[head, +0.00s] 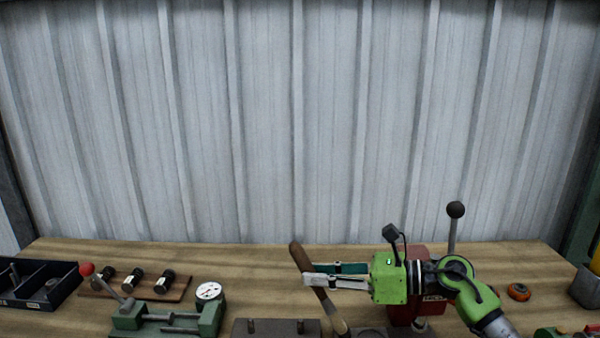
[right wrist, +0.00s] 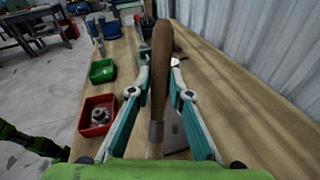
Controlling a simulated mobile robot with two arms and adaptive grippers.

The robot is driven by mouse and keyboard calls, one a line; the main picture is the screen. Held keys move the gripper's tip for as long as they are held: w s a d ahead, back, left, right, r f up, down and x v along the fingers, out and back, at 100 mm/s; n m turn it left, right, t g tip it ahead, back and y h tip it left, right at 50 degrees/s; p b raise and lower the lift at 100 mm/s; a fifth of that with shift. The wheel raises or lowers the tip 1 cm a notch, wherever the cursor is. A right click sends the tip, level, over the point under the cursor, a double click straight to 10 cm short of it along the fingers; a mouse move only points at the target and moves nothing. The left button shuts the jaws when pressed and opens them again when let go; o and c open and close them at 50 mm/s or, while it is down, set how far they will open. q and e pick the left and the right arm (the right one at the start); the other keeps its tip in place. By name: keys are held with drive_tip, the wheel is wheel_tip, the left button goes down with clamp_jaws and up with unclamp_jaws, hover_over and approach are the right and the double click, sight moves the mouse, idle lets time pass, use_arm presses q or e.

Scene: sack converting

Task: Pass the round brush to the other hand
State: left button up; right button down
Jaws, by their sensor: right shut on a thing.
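The round brush (head: 299,257) has a brown wooden handle and a metal ferrule. It is held tilted above the bench, handle end up and to the left, with its lower end near the bottom edge of the head view. My right gripper (head: 310,276) reaches in from the right and is shut on the handle. In the right wrist view the brush (right wrist: 161,60) stands between the two teal fingers of my right gripper (right wrist: 160,94), with the ferrule nearer the camera.
On the wooden bench, a green fixture (head: 209,316) with a red-knobbed lever and a dial gauge (head: 209,291) stand left of the brush. A dark divided bin (head: 55,297) is far left. A red block (head: 402,312) stands behind my right arm. A corrugated wall backs the bench.

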drive_tip(key=shift+s+d+f, duration=0.15)
drive_tip(key=shift+s+d, duration=0.1)
drive_tip(key=shift+s, duration=0.05)
drive_tip(key=shift+s+f+t, duration=0.15)
drive_tip(key=shift+s+t, duration=0.15)
drive_tip(key=shift+s, duration=0.15)
drive_tip(key=shift+s+d+f, duration=0.1)
drive_tip(key=shift+s+f, duration=0.05)
drive_tip(key=shift+s, duration=0.1)
drive_tip(key=s+d+f+m+t+h, duration=0.1)
drive_tip(key=s+d+f+m+t, duration=0.1)
drive_tip(key=s+d, duration=0.5)
drive_tip(key=s+d+f+m+t+h, duration=0.1)
drive_tip(key=s+d+f, duration=0.3)
drive_tip(key=s, duration=0.7)
drive_tip(key=d+t, duration=0.1)
drive_tip(key=d, duration=0.1)
drive_tip(key=shift+s+d+m, duration=0.2)
drive_tip(key=shift+d+m, duration=0.2)
drive_tip(key=shift+a, duration=0.1)
